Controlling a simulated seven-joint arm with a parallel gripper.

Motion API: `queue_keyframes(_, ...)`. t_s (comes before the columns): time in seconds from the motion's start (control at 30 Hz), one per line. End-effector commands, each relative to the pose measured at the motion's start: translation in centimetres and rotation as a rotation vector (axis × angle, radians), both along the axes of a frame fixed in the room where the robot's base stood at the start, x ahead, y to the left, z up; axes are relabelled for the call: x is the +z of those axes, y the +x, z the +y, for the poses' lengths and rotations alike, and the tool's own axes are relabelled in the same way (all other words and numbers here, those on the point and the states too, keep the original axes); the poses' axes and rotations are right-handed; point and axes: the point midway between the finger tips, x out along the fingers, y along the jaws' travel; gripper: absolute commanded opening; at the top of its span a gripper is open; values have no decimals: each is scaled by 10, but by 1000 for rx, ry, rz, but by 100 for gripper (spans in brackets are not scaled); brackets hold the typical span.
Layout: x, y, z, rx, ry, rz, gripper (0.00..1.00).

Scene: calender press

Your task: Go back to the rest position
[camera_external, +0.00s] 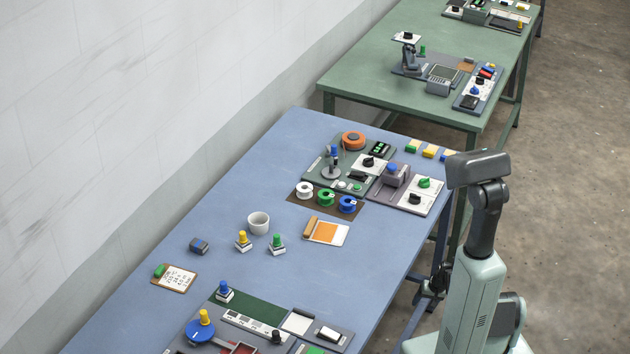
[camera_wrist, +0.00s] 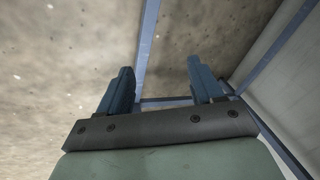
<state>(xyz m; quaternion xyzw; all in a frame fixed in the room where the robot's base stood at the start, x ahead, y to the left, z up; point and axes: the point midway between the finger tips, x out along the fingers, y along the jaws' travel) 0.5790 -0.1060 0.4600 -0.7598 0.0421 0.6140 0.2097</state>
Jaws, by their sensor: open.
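My gripper (camera_wrist: 161,84) is open in the wrist view, with its two blue-grey fingers apart and nothing between them. Behind the fingers, the wrist view shows bare floor and blue bars that look like table legs. In the external view my arm is folded at the right, beside the right edge of the blue table (camera_external: 330,285). A dark part that looks like my gripper (camera_external: 432,284) shows low beside that edge, partly hidden by my arm. It is clear of the things on the tabletop.
The blue table bears a white cup (camera_external: 258,223), three spools with a green one (camera_external: 326,198) in the middle, an orange-sheeted pad (camera_external: 326,232), a clipboard (camera_external: 174,278) and several device panels. A green table (camera_external: 375,80) stands behind. A wall runs along the left.

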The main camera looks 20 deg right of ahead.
Motion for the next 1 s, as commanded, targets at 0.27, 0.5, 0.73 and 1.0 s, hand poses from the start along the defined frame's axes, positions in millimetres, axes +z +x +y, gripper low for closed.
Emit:
queue_keyframes(0.27, -36, -155, 80, 207, -12, 361, 66)
queue_keyframes(0.5, -35, -273, 104, 351, -75, 643, 66)
queue_keyframes(0.73, -29, -319, 106, 407, -114, 761, 66)
queue_keyframes(1.0, -29, -319, 106, 407, -114, 761, 66)
